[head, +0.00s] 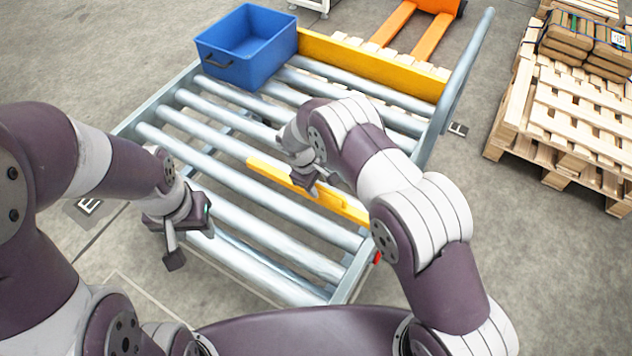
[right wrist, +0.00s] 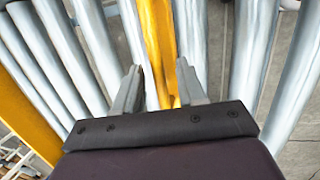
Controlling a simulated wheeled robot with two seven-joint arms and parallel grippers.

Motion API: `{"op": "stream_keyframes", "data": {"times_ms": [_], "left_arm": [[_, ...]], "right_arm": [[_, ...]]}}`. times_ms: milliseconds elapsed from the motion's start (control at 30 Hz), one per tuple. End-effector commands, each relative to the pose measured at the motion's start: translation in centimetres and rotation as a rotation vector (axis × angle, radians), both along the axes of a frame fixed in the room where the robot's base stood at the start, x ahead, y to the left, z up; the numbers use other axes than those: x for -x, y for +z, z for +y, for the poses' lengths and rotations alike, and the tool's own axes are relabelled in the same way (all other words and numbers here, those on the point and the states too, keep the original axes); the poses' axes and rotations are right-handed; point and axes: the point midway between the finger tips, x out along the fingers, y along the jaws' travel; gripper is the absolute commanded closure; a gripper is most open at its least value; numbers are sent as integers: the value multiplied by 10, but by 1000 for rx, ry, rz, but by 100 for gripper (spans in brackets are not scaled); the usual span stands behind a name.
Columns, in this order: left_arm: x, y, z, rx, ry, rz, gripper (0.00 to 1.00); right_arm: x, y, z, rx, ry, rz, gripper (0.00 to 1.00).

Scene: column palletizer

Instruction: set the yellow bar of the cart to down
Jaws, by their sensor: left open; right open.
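The cart (head: 180,97) is a grey roller frame in front of me. Its narrow yellow bar (head: 265,168) runs lengthwise between the rollers in the middle. Whether it stands above the rollers or lies level with them is hard to tell. My right gripper (head: 317,187) is open over the bar and hides part of it. In the right wrist view the yellow bar (right wrist: 156,45) runs between the two open fingers (right wrist: 159,88); contact cannot be told. My left gripper (head: 190,246) is open and empty near the cart's left front edge.
A blue bin (head: 228,68) sits on the cart's far left corner. A yellow plate (head: 390,77) lines the far edge, and a grey rail (head: 467,68) rises at right. A wooden pallet with boxes (head: 563,115) stands right. An orange pallet jack (head: 408,32) is behind.

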Motion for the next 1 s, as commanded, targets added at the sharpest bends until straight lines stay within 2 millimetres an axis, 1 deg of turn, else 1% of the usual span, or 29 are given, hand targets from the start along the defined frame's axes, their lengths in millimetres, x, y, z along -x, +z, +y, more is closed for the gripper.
{"op": "stream_keyframes", "data": {"times_ms": [67,167,300,400,533,600,700,1000], "left_arm": [[0,0,0,0,0,0,55],[0,0,0,0,0,0,55],[0,0,0,0,0,0,55],[0,-1,0,0,0,0,55],[0,-1,0,0,0,0,55],[0,-1,0,0,0,0,55],[0,-1,0,0,0,0,55],[0,-1,0,0,0,0,55]], "right_arm": [[0,5,1,0,0,-1,60],[0,22,6,-1,1,-3,60],[2,60,16,-2,1,-5,60],[5,85,22,-1,2,-3,60],[6,109,28,-1,2,-2,60],[7,117,30,0,2,0,60],[8,122,31,0,1,2,60],[8,122,31,0,1,2,60]]}}
